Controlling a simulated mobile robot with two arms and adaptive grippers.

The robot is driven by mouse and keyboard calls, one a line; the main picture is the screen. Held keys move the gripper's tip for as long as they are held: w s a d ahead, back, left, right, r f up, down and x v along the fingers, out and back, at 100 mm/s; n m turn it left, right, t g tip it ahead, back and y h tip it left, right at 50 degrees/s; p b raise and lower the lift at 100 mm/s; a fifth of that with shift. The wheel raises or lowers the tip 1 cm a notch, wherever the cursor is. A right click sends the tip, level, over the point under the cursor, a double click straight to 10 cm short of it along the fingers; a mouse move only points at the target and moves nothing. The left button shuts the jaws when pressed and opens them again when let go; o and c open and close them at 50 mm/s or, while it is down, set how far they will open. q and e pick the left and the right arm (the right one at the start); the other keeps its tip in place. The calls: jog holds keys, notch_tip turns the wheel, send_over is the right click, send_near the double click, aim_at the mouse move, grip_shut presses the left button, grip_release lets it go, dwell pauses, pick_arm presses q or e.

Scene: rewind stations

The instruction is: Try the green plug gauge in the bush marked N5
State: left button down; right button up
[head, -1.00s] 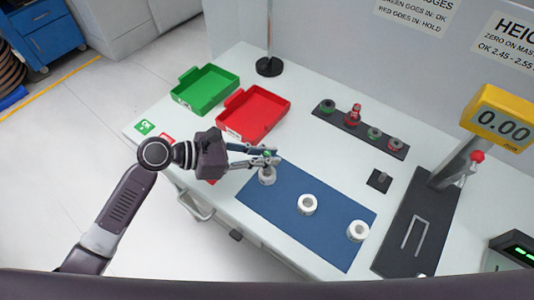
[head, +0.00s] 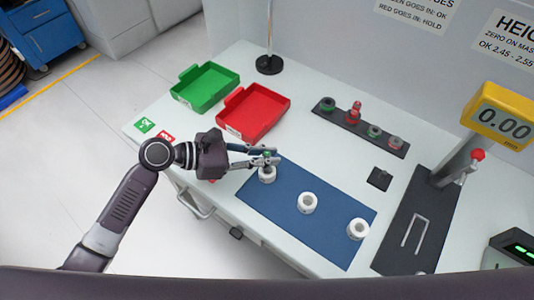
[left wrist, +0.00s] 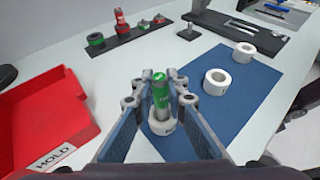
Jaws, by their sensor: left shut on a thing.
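My left gripper (head: 268,159) is shut on the green plug gauge (left wrist: 160,95), which stands roughly upright between the fingers. The gauge is directly over the leftmost white bush (left wrist: 162,126), on the blue mat (head: 251,195). This bush also shows in the head view (head: 267,176). The gauge's lower end meets the bush top in the wrist view; I cannot tell how far it is inside. Two more white bushes stand on the mat, a middle one (head: 307,203) and a right one (head: 358,229). I cannot read the bush markings clearly. My right gripper is not in view.
A green tray (head: 207,105) and a red tray (head: 285,103) stand at the back left. A dark rack (head: 336,121) holds a red gauge (head: 354,112) and several rings. A height gauge with a yellow display (head: 499,101) stands at the right.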

aim_at(267, 172)
pick_arm(q)
jog(key=shift+f, duration=1.15)
dwell(0.4)
jog(key=shift+s+f, duration=0.15)
jog(key=shift+f, duration=0.2)
dwell(0.8)
jog(key=shift+r, duration=0.15)
jog(key=shift+r+p, duration=1.35)
jog(key=shift+r, duration=0.05)
jog(key=shift+r+p, duration=1.7)
jog(key=shift+p, duration=0.35)
